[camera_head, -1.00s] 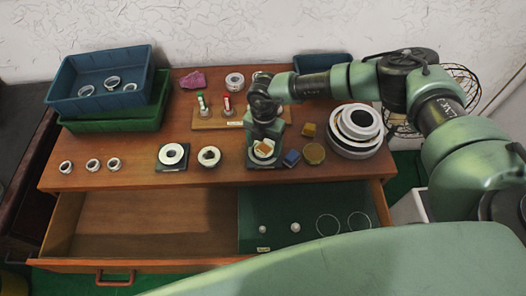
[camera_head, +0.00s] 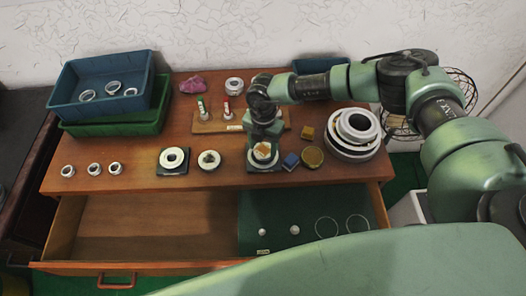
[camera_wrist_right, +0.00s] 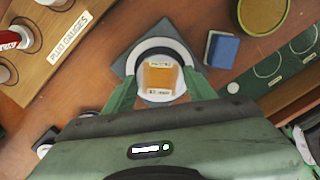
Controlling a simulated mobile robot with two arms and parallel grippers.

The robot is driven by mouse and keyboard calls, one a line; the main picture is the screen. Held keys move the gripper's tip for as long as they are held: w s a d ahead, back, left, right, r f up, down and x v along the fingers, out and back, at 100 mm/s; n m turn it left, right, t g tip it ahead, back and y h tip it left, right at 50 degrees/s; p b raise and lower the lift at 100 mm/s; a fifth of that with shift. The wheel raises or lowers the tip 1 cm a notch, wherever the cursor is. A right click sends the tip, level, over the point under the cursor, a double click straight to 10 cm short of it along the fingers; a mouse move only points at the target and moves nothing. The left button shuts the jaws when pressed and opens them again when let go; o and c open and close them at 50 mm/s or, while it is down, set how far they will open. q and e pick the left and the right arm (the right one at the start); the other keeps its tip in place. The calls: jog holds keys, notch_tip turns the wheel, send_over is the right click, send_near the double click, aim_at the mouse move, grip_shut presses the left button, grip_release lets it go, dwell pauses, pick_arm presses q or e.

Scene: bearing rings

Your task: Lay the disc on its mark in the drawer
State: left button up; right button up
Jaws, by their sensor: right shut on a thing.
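The disc is a pale round piece with an orange label (camera_wrist_right: 159,76) in the right wrist view. It sits within a dark and white ring on a dark square plate (camera_wrist_right: 123,66) on the tabletop. My right gripper (camera_wrist_right: 160,90) points down with a finger on either side of the disc, shut on it. The right gripper also shows in the head view (camera_head: 264,143). The open drawer (camera_head: 150,222) has a green mat (camera_head: 275,212) at its right with two thin circle outlines (camera_head: 327,228), (camera_head: 357,223). My left gripper is out of view.
A blue block (camera_head: 291,161) and a yellowish round tin (camera_head: 312,157) stand just right of the plate. White stacked rings (camera_head: 353,138) are farther right. A wooden gauge stand (camera_head: 213,124) is behind. Two small pale knobs (camera_head: 262,232), (camera_head: 294,230) lie on the mat.

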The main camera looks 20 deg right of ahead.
aim_at(263, 150)
jog(key=shift+r+p, duration=1.2)
jog(key=shift+r, duration=0.55)
